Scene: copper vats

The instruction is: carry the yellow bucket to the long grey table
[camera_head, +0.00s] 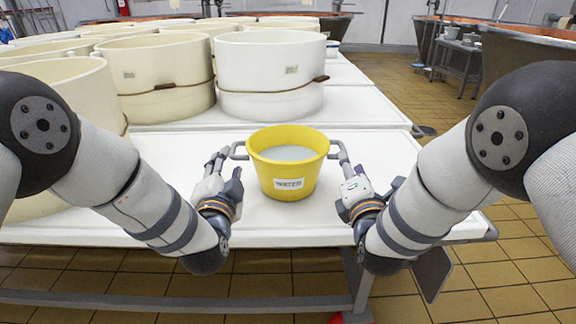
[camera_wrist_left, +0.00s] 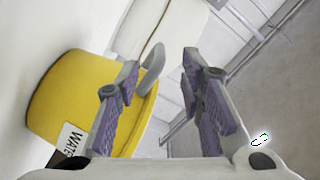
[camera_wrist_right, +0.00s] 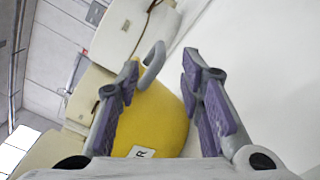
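The yellow bucket (camera_head: 263,173), with pale liquid inside and a "WATER" label, stands upright near the front edge of a white-topped table (camera_head: 155,170). A grey handle sticks out on each side of it. My left gripper (camera_head: 226,165) is open at the left handle (camera_wrist_left: 153,66); in the left wrist view the handle shows between the fingertips. My right gripper (camera_head: 352,167) is open at the right handle (camera_wrist_right: 153,64), which shows near the left fingertip in the right wrist view. I cannot tell whether fingers touch the handles. I cannot tell which table is the long grey one.
Large cream tubs (camera_head: 268,72) stand behind and left of the bucket on white-topped tables. A small grey table (camera_head: 457,45) stands at the back right beside copper vats (camera_head: 530,50). The tiled floor (camera_head: 505,262) to the right is mostly clear.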

